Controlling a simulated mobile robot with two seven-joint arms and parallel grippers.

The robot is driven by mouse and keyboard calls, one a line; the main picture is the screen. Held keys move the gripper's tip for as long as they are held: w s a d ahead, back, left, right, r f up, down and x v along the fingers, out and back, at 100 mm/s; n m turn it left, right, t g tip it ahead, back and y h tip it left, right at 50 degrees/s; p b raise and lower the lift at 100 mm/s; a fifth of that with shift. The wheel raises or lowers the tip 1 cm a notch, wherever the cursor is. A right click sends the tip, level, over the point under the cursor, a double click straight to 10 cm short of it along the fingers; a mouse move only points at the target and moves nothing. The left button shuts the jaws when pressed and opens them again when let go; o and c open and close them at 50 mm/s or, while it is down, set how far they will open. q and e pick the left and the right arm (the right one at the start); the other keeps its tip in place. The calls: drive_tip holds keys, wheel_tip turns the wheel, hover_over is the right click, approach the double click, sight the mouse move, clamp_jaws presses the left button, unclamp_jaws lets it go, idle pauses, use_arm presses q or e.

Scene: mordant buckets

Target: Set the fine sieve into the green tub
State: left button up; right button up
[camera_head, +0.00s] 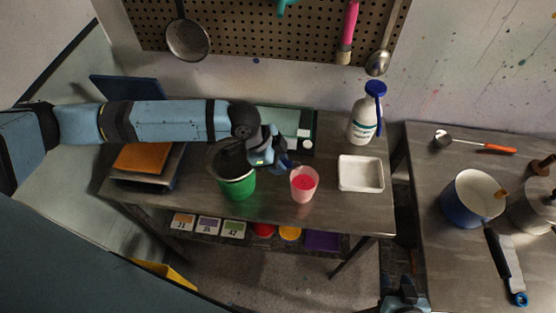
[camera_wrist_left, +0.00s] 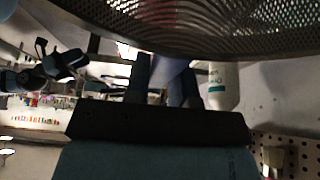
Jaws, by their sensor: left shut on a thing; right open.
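The fine sieve (camera_head: 226,160), dark and meshed, is at the tub's mouth, partly hidden under my left gripper (camera_head: 280,160). I cannot tell whether the sieve rests on the tub rim or hangs just above it. My right gripper (camera_head: 405,298) is open at the bottom edge, away from the tub.
A pink cup (camera_head: 304,183) stands just right of the tub, with a white tray (camera_head: 361,174) beyond it. A white bottle (camera_head: 366,115) stands behind. A scale with an orange block (camera_head: 143,158) is left. A blue pot (camera_head: 472,197) is on the right table.

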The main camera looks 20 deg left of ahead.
use_arm(q)
drive_tip(key=shift+p, duration=0.8)
idle(0.7)
drive_tip(key=shift+f, duration=0.6)
idle(0.6)
drive_tip(key=o, duration=0.9)
drive_tip(key=b+v, duration=0.2)
drive_tip(key=v, duration=1.1)
drive_tip(key=shift+a+r, duration=0.2)
drive_tip(key=shift+r, duration=0.15)
drive_tip(key=shift+s, duration=0.1)
